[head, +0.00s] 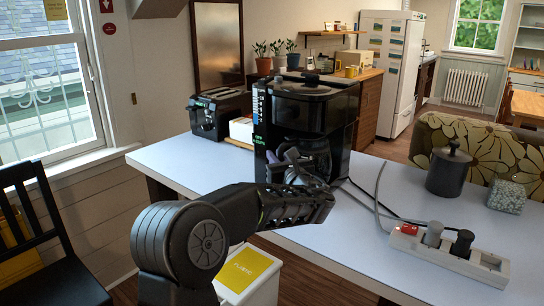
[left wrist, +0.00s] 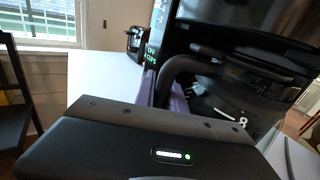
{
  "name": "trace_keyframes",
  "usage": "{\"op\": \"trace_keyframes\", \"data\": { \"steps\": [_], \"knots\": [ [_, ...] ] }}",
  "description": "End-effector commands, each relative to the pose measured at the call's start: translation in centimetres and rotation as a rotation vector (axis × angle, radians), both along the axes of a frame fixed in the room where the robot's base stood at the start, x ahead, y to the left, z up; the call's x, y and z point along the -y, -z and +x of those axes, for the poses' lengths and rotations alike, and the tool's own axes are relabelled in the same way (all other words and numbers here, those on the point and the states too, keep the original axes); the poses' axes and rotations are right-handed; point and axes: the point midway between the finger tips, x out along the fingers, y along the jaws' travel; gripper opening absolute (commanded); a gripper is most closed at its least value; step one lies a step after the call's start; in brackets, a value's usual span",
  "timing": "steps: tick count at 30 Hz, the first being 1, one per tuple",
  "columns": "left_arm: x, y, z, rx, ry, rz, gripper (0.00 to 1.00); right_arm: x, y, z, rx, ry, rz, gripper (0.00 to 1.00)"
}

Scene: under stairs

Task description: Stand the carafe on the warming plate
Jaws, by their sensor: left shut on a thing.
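The black coffee maker (head: 308,100) stands on the pale tabletop. The carafe (head: 318,151) is at the coffee maker's open front, below the brew housing; its dark glass body also shows in the left wrist view (left wrist: 235,100). The carafe looks roughly upright. My left gripper (head: 290,163) is shut on the carafe's black handle (left wrist: 172,72), with its purplish fingers around the handle. The warming plate is hidden behind my gripper and the carafe, so I cannot tell whether the carafe touches it. My right gripper is not in view.
A toaster (head: 220,112) stands at the table's back left. A black canister (head: 449,170), a patterned box (head: 506,196) and a power strip (head: 450,253) with cables are to the right. A white bin (head: 250,275) stands below the front edge. The tabletop's left part is clear.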

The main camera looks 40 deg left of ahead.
Motion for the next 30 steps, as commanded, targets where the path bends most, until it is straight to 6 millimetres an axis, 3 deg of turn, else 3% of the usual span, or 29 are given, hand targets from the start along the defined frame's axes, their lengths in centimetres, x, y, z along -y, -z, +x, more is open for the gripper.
{"op": "trace_keyframes", "data": {
  "steps": [5,13,16,23,24,30],
  "knots": [
    [-0.2,-0.2,0.1,0.003,-0.001,0.001,0.0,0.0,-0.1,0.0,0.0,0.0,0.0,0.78],
    [-3.6,-0.1,2.1,0.002,-0.003,0.003,0.0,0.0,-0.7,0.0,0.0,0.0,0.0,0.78],
    [-3.3,1.2,2.1,0.001,0.0,0.001,0.0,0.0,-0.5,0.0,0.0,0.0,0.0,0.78],
    [-3.2,1.3,2.0,0.003,0.0,0.001,0.0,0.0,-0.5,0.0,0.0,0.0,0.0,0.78],
    [-3.2,1.5,2.0,0.0,0.0,0.0,0.17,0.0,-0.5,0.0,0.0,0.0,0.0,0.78],
    [-3.2,1.5,2.0,0.0,0.0,0.0,0.34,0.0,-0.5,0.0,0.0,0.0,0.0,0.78]
  ]
}}
